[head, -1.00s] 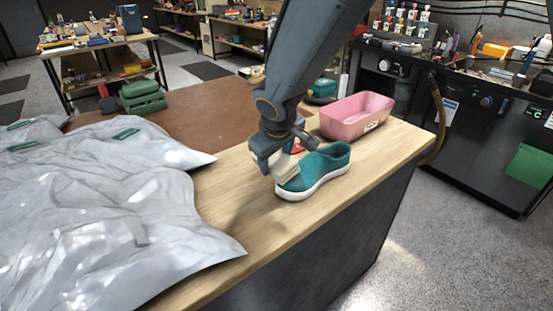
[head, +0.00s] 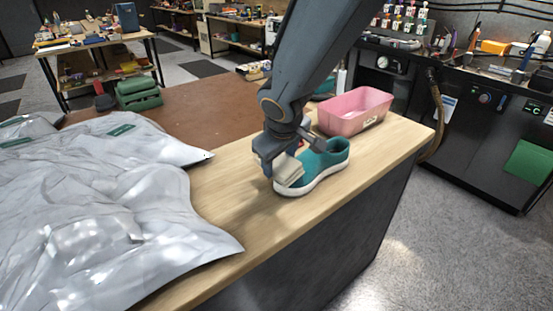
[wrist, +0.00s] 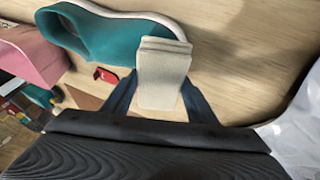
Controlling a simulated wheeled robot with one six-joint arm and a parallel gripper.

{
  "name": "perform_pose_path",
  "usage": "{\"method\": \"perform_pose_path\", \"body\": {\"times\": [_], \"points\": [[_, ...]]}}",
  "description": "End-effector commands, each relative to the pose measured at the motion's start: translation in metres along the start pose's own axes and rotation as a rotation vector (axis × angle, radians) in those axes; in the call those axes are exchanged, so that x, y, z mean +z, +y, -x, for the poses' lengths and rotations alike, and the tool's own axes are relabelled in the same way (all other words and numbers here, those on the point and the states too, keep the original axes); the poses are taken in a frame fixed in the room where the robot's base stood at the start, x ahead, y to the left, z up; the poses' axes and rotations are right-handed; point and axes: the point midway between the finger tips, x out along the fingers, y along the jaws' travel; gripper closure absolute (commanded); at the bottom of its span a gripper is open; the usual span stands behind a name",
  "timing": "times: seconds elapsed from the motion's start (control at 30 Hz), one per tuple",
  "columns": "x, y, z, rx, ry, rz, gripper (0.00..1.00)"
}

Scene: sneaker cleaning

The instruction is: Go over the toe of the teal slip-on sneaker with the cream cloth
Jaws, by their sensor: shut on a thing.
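The teal slip-on sneaker (head: 322,163) stands upright on the wooden table, its toe toward the lower left and its white sole down. The folded cream cloth (head: 288,172) is at the toe end, over part of it. My gripper (head: 283,160) is shut on the cloth, above and beside the toe. In the wrist view the cloth (wrist: 163,78) sits between my two dark fingers, and its far end overlaps the toe of the sneaker (wrist: 105,38). The toe is partly hidden behind the cloth, so I cannot tell for sure whether they touch.
A pink bin (head: 355,112) stands behind the sneaker. A small red thing (wrist: 105,75) lies near the sneaker. Large silvery bags (head: 100,200) cover the table's left part. The bare wood (head: 235,205) in front of the sneaker is clear, up to the table's edge.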

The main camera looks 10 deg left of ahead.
Motion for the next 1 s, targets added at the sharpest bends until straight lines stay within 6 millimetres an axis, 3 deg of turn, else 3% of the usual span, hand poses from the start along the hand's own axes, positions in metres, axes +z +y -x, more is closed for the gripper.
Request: {"method": "perform_pose_path", "body": {"times": [1.0], "points": [[0.057,-0.004,0.021,0.0,-0.001,-0.001,0.65]]}}
